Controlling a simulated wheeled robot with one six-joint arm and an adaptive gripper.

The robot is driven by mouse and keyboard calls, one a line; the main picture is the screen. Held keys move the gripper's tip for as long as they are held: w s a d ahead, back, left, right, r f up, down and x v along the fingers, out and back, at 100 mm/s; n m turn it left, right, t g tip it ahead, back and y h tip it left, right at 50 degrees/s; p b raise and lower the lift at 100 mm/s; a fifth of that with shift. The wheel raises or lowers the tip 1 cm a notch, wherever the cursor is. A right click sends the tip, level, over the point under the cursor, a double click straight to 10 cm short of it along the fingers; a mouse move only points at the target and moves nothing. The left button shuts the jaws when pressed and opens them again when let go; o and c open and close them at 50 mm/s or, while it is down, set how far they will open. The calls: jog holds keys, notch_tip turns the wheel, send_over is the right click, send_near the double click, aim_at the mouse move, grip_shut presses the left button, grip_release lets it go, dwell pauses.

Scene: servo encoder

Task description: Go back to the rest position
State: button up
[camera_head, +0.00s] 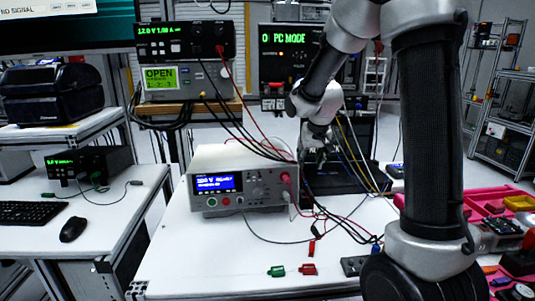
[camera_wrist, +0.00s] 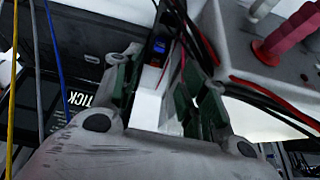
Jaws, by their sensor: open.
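My gripper (camera_wrist: 158,98) shows in the wrist view with its two fingers apart and nothing between them. A white strip of table and dark cables show beyond the gap. In the head view my arm reaches in from the right, and my gripper (camera_head: 318,156) is far back over the table, just right of the grey power supply (camera_head: 245,184). Its fingertips are small and hard to make out there. In the wrist view the grey supply's corner (camera_wrist: 240,45) with a red plug is close on the right.
Red, black and yellow cables hang around my gripper. A black box (camera_head: 345,178) lies behind it. Green and red connectors (camera_head: 308,269) lie on the white table (camera_head: 200,250). Colored bins (camera_head: 500,200) stand at right. The table's front left is clear.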

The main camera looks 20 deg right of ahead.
jog(key=s+n+g, duration=0.2)
jog(key=s+g, duration=0.1)
jog(key=s, duration=0.9)
jog(key=s+r+t, duration=0.1)
jog(key=s+r, duration=0.4)
jog(key=s, duration=0.4)
jog(key=s+r+t, duration=0.1)
jog(key=s+r, duration=0.4)
jog(key=s, duration=0.5)
jog(key=shift+s+a+t+y, duration=0.2)
jog(key=shift+a+t+y, duration=0.2)
jog(key=shift+a, duration=0.05)
jog(key=shift+r, duration=0.1)
